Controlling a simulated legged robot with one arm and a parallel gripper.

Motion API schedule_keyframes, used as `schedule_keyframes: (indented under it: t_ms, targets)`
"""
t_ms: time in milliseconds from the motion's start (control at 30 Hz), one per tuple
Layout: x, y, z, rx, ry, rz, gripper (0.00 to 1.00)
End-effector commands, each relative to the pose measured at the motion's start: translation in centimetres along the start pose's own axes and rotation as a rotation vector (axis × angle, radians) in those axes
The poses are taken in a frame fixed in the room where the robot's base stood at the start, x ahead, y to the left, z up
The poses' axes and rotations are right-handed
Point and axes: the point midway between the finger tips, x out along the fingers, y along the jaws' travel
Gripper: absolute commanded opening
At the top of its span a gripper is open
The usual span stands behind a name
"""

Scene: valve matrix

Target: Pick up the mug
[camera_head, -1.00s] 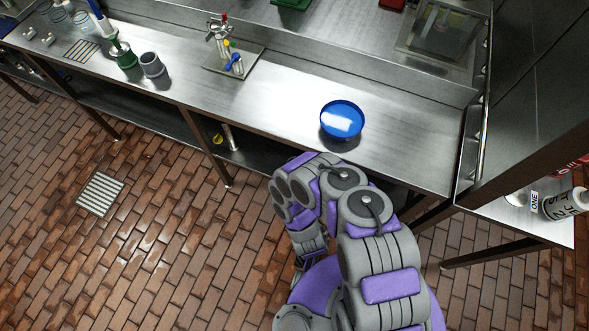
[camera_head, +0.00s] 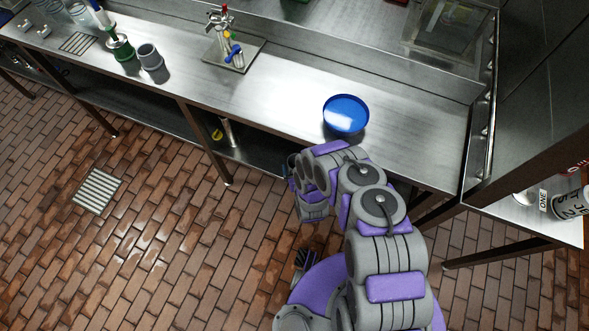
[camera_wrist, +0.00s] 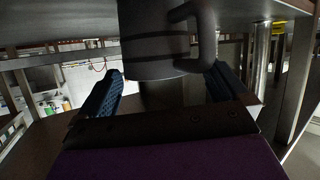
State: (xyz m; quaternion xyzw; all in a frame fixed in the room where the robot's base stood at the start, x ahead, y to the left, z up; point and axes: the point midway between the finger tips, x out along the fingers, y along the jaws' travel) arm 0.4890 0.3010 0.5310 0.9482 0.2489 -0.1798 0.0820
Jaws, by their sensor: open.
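A dark grey mug (camera_wrist: 155,42) fills the upper middle of the wrist view, its handle (camera_wrist: 198,35) on the right and its upper end cut off by the picture edge. My gripper (camera_wrist: 165,76) is open, with one dark finger to the left and one to the right of the mug's lower part. I cannot tell whether either finger touches it. In the head view my folded arm hides most of the gripper in front of the counter. A grey mug-like cup (camera_head: 150,57) stands on the counter at the left.
A blue bowl (camera_head: 346,115) sits on the steel counter (camera_head: 270,105) behind my arm. A valve fixture (camera_head: 228,48) and a green container (camera_head: 121,46) stand further left. Counter legs and a lower shelf lie below. The brick floor at the left is open.

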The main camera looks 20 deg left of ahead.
Motion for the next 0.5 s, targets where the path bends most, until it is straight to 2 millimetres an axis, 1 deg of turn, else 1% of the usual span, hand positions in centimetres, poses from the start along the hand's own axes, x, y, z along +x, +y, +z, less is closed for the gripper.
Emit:
schedule_keyframes:
  t_ms: [33, 100, 200, 400, 500]
  targets:
    - [0.9, 0.2, 0.4, 0.001, 0.001, 0.002, 1.00]
    - [1.8, 0.2, 0.3, 0.001, 0.000, 0.002, 1.00]
    - [2.6, 0.1, 0.2, 0.000, 0.001, 0.001, 1.00]
    - [2.7, -0.1, 0.1, -0.003, -0.002, 0.001, 1.00]
    - [2.7, -0.1, 0.1, -0.003, -0.003, 0.001, 0.90]
